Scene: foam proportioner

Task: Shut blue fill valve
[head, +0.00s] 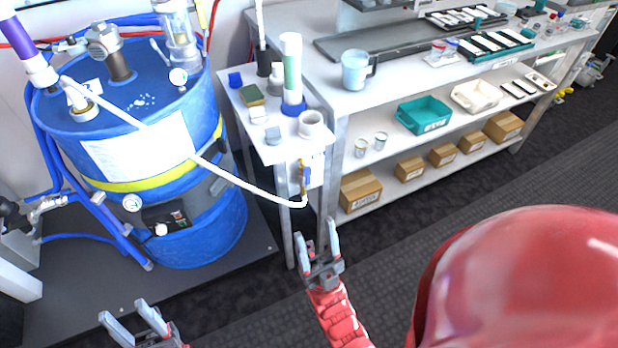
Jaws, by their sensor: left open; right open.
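The blue fill valve shows as a small brass body with a blue handle (307,174) on the front of the small white side table. The white hose ends at its lower brass fitting. The handle looks roughly upright, but it is too small to tell its exact setting. My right gripper (318,242) is open and empty, below and slightly right of the valve in the picture, apart from it. My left gripper (132,314) is open and empty at the bottom left, in front of the drum's dark base.
A blue drum (215,232) with a yellow band stands at left on a dark platform. The white hose (240,182) crosses from it. The side table (262,147) holds bottles and cups. A long bench (410,102) with shelves stands at right. Dark floor lies in front.

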